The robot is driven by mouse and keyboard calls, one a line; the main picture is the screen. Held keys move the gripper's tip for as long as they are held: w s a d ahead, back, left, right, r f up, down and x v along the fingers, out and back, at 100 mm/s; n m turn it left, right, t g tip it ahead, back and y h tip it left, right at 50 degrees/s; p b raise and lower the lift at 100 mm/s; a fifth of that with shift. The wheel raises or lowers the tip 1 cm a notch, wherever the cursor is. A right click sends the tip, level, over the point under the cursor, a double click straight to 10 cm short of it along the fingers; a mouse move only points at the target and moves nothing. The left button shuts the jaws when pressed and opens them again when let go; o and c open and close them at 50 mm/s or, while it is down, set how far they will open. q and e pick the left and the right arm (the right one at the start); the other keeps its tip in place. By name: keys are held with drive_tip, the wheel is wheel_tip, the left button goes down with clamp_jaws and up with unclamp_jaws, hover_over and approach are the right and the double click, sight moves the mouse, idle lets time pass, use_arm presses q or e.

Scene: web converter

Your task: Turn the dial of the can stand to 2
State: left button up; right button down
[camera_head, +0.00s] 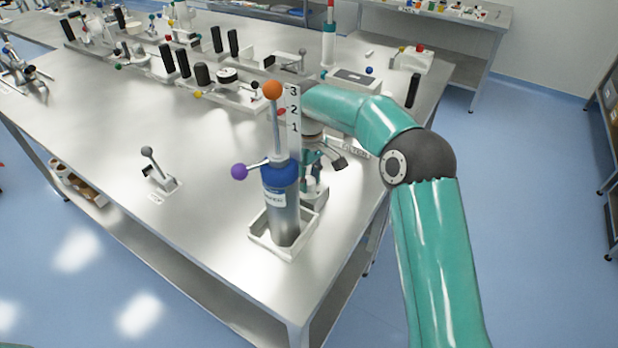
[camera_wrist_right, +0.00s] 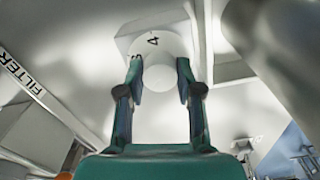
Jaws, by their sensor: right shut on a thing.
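The white round dial (camera_wrist_right: 158,78) shows in the right wrist view on a pale block, with a black 4 on its upper face and another mark partly hidden by the left finger. My right gripper (camera_wrist_right: 160,72) is shut on the dial, one teal finger on each side. In the head view my right gripper (camera_head: 318,162) points down behind the steel canister, over a white round part (camera_head: 311,192) that is mostly hidden. I cannot read the dial there, and no pointer mark is clear in either view. My left gripper is not in view.
The steel canister (camera_head: 284,217) with a blue collar stands in a white tray (camera_head: 258,240), close by my right gripper. It has an orange knob (camera_head: 272,90), a purple knob (camera_head: 239,171) and a scale (camera_head: 293,125). A small lever (camera_head: 158,172) stands left; bare table lies around it.

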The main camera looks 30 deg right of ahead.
sight(309, 180)
drive_tip(key=shift+m, duration=1.4)
drive_tip(key=c, duration=0.8)
unclamp_jaws()
drive_tip(key=shift+o, duration=0.2)
wheel_tip(309, 180, up, 12)
drive_tip(key=shift+f, duration=0.1)
